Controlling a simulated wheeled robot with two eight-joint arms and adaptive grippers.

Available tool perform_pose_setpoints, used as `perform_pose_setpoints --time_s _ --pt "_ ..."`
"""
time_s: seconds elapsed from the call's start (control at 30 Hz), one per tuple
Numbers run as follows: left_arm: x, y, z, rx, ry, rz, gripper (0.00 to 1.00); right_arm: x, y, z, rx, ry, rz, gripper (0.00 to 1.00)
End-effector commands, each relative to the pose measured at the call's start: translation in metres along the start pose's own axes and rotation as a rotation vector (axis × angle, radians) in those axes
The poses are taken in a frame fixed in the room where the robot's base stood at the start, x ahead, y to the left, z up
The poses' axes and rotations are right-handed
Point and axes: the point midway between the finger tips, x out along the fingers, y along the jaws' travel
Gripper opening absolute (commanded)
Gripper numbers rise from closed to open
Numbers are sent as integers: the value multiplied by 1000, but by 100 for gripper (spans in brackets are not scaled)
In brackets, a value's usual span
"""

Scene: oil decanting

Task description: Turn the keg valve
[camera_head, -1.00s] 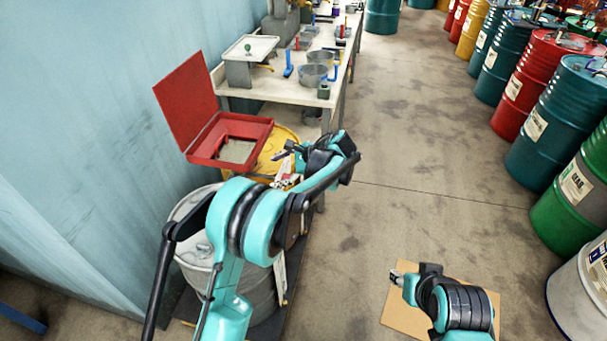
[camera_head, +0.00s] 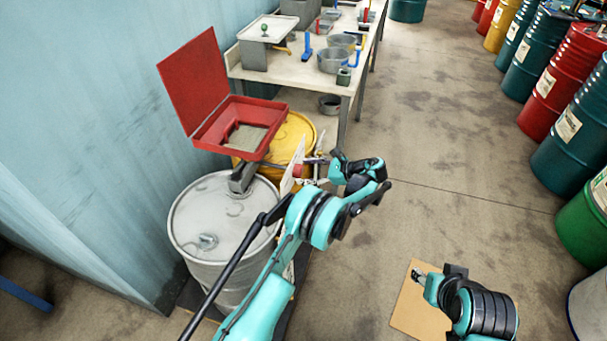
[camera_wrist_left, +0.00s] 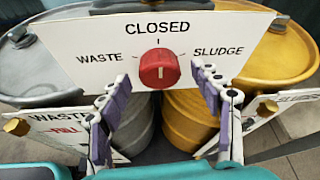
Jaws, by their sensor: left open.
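The valve knob (camera_wrist_left: 159,68) is red and round, on a white panel (camera_wrist_left: 112,36) lettered WASTE, CLOSED and SLUDGE. Its white mark stands upright, toward CLOSED. In the head view the knob (camera_head: 299,170) is small and partly hidden by my gripper. My left gripper (camera_head: 314,161) is open in front of the panel. In the left wrist view its purple-padded fingers stand left and right of the knob, apart from it in the picture; I cannot tell the depth gap. My right gripper (camera_head: 418,273) is low at the right, far from the valve; its jaws are too small to read.
A grey drum (camera_head: 205,205) and a yellow drum (camera_head: 293,130) stand by the wall behind the panel. An open red box (camera_head: 205,140) sits above them. A workbench (camera_head: 292,82) stands beyond. Cardboard (camera_head: 405,310) lies under my right arm. The middle floor is clear.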

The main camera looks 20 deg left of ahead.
Motion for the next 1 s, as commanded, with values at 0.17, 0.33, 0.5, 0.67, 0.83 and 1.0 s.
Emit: perform_pose_setpoints --time_s 0.17,0.33,0.5,0.67,0.83,1.0 --pt "13 0 0 0 0 -1 65 4 0 3 0 0 0 40" --pt "14 0 0 0 0 -1 65 4 0 3 0 0 0 40" --pt "14 0 0 0 1 -1 44 4 0 3 0 0 0 40" --pt "14 0 0 0 1 -1 15 4 0 3 0 0 0 40" --pt "14 0 0 -5 1 -3 15 4 0 3 0 0 0 40" --pt "14 0 1 -39 0 -17 15 4 0 3 0 0 0 40"
